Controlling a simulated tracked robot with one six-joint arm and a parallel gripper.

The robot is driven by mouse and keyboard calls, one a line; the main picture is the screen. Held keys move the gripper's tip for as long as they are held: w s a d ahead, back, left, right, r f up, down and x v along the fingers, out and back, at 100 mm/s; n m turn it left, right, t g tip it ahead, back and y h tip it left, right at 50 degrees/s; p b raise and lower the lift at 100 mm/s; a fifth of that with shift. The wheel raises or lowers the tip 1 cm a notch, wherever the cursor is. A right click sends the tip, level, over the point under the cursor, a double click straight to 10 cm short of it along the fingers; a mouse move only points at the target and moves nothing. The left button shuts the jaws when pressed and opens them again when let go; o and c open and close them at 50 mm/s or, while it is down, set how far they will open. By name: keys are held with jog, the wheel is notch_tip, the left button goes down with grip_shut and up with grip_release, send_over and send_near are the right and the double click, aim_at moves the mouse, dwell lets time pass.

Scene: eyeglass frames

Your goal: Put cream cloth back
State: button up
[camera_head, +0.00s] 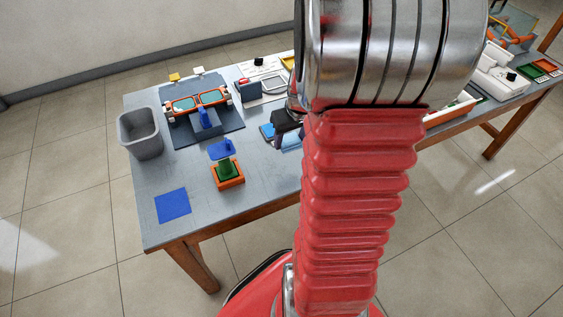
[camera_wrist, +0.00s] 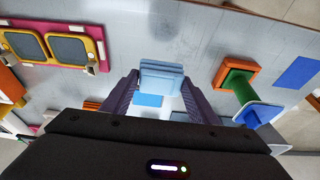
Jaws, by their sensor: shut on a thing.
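My gripper (camera_wrist: 161,80) is shut on a light blue block (camera_wrist: 162,70), which sits between its two dark fingers in the wrist view. In the head view my gripper (camera_head: 287,122) is partly hidden behind my arm, low over the table. Below it in the wrist view a flat blue patch (camera_wrist: 148,100) and a paler patch beside it show between the fingers. I cannot make out a clearly cream cloth in either view.
The front left of the table is mostly clear.

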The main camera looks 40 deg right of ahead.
jog(key=shift+w+a+f, duration=0.1)
jog(key=shift+w+a, duration=0.1)
jog(key=shift+w, duration=0.05)
jog(key=shift+f, duration=3.05)
jog(key=shift+f, duration=0.1)
jog(key=shift+f, duration=1.8)
jog(key=o, duration=1.2)
jog(key=shift+r, duration=0.1)
